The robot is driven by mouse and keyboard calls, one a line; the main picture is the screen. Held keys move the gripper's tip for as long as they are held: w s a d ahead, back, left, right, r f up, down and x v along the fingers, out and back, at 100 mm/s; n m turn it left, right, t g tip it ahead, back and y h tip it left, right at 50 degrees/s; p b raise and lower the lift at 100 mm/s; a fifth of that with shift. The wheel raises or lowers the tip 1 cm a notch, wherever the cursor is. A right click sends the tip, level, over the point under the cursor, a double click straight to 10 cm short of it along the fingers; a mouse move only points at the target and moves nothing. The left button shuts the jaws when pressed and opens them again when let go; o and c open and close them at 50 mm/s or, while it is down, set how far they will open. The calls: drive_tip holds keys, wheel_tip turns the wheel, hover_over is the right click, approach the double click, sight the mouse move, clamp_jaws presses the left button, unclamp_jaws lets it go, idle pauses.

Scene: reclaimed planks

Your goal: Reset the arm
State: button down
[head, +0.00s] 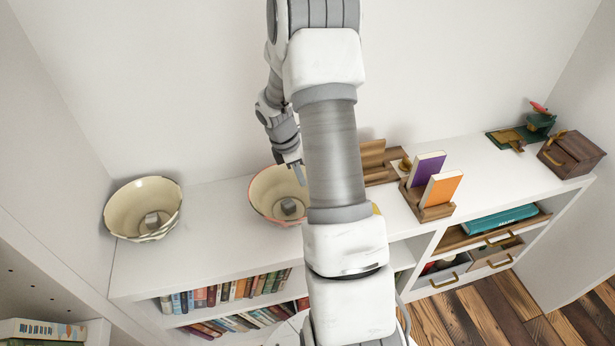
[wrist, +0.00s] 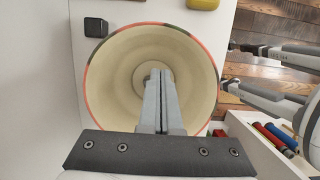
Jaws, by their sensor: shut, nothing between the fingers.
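My gripper (head: 300,177) hangs over the bowl with the red-edged rim (head: 268,219) on the white shelf top, partly hidden behind my arm in the head view. In the wrist view my gripper (wrist: 160,74) shows its two grey fingers together with nothing between them. They point down into the cream inside of the same bowl (wrist: 110,75) and cover part of its bottom. I cannot tell whether they touch the bowl. My arm stretches across the middle of the head view.
Another cream bowl (head: 120,210) stands at the left end of the shelf top (head: 215,235). A dark cube (wrist: 95,27) and a yellow thing (wrist: 203,4) lie near the red-rimmed bowl. To the right are a book holder (head: 428,208), a green thing (head: 540,121) and a wooden box (head: 571,153).

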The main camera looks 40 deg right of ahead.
drive_tip(key=shift+a+r, duration=0.15)
drive_tip(key=shift+r, duration=0.35)
drive_tip(key=shift+w+r, duration=0.1)
drive_tip(key=s+a+r+m+t+p, duration=0.1)
drive_tip(key=s+a+r+m, duration=0.1)
drive_tip(key=a+r, duration=0.35)
drive_tip(key=s+a+r+m+t, duration=0.1)
drive_tip(key=a+r+m, duration=0.1)
drive_tip(key=r, duration=0.6)
drive_tip(key=s+a+r+m+t+p, duration=0.1)
drive_tip(key=s+a+r+m, duration=0.1)
drive_tip(key=a+r, duration=0.35)
drive_tip(key=s+a+r+m+t+y, duration=0.1)
drive_tip(key=s+a+r+m, duration=0.2)
drive_tip(key=s+a+r, duration=0.2)
drive_tip(key=s+a+r+m+t+y+p, duration=0.1)
drive_tip(key=s+a+r+m, duration=0.3)
drive_tip(key=s, duration=0.5)
wheel_tip(320, 180, up, 2)
drive_tip(key=shift+s+a+r+t+y+p, duration=0.2)
drive_tip(key=shift+a+t+y+p, duration=0.1)
drive_tip(key=shift+a+t, duration=0.4)
drive_tip(key=shift+d, duration=0.15)
